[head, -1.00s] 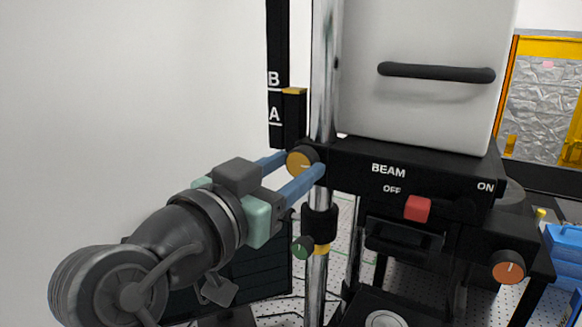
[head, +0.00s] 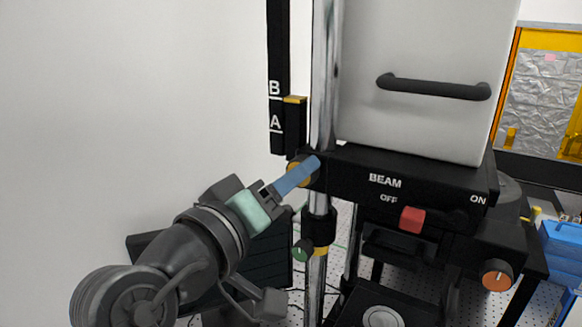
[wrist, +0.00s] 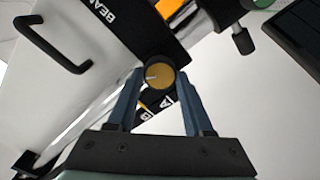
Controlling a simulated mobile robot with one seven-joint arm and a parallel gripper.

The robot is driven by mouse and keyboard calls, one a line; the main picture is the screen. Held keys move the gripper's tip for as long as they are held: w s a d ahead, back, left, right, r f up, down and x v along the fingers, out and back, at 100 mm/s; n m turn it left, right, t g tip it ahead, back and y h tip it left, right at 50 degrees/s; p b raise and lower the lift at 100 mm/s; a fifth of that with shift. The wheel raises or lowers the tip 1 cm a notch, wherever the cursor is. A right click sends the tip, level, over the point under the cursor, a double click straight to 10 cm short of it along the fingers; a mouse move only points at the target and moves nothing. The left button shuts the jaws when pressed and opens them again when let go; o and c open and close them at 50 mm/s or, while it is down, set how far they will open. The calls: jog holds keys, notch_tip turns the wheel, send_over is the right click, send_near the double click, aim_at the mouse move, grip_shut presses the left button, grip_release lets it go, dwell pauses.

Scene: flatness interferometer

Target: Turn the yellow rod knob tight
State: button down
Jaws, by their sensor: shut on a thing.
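The yellow rod knob (head: 293,169) is on the left end of the black beam housing, next to the chrome rod (head: 324,75). In the head view, my blue fingers cover much of it. In the wrist view, the yellow knob (wrist: 159,75) has a dark rim and a pale line on its face. It sits between the tips of my two blue fingers. My gripper (head: 309,166) is shut on the knob, with one finger on each side. The wrist view shows the gripper (wrist: 158,78) squarely facing the knob.
A red slider (head: 411,219) sits on the BEAM panel, nearer OFF. A black scale (head: 278,70) marked A and B stands behind. The left side is clear wall.

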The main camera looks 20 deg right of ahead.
jog(key=shift+r+n+p, duration=0.1)
jog(key=shift+n+p, duration=1.85)
jog(key=shift+n, duration=1.25)
jog(key=shift+c, duration=1.5)
grip_release()
jog(key=b+v, duration=0.5)
jog(key=v, duration=0.8)
jog(key=shift+b, duration=0.4)
